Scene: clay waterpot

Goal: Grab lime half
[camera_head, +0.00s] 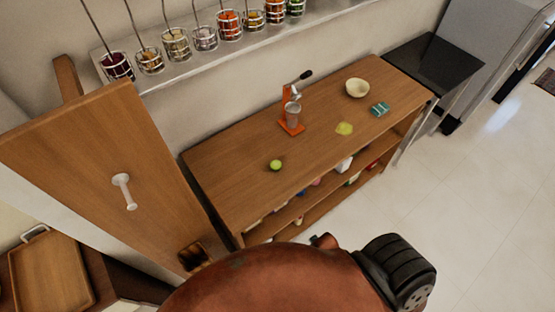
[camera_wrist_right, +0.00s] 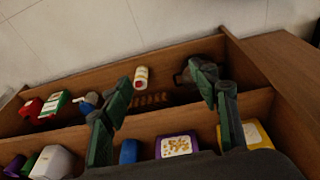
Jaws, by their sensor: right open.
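The lime half (camera_head: 275,165) is a small, round, bright green piece. My right gripper (camera_wrist_right: 163,85) shows in the right wrist view. Its two dark green fingers are spread wide with nothing between them. Behind them are open shelves with packages, and no lime half shows in that view. In the head view I cannot make out either gripper's fingers. My left gripper is not in view.
An orange juicer (camera_head: 290,117), a cream bowl (camera_head: 357,88), a yellow-green cloth-like item (camera_head: 344,128) and a teal item (camera_head: 380,109) stand or lie farther right. Shelves under the counter hold a yellow box (camera_wrist_right: 258,136) and other goods. The counter around the lime half is clear.

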